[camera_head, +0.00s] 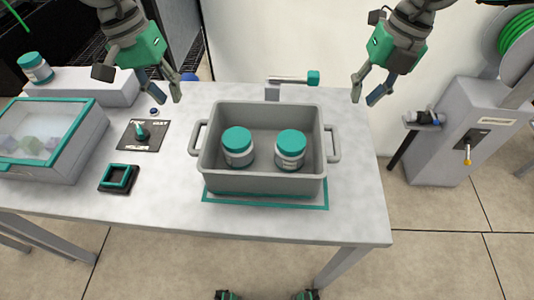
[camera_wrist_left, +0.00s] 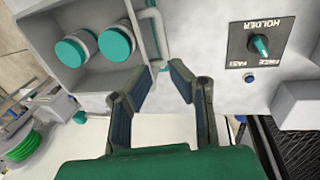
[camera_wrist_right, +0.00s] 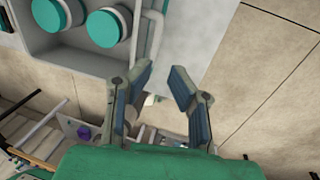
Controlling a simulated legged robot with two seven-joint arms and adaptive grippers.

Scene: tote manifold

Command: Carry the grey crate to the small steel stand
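The grey crate (camera_head: 262,185) sits on a teal-outlined mark on the table, with a looped handle on its left and right ends. Two white jars with teal lids, a left jar (camera_head: 237,147) and a right jar (camera_head: 290,150), stand inside it. My left gripper (camera_head: 176,92) is open and empty above the table, behind and left of the crate; the left handle shows in the left wrist view (camera_wrist_left: 153,35). My right gripper (camera_head: 364,97) is open and empty, behind and right of the crate; the right handle shows in the right wrist view (camera_wrist_right: 152,35). I cannot identify the small steel stand.
A clear-lidded box (camera_head: 45,140), a dial plate (camera_head: 143,135) and a small square teal frame (camera_head: 119,177) are left on the table (camera_head: 360,215). A lever with a teal end (camera_head: 313,78) is behind the crate. A grey cabinet with a hose reel (camera_head: 460,120) stands right, across a floor gap.

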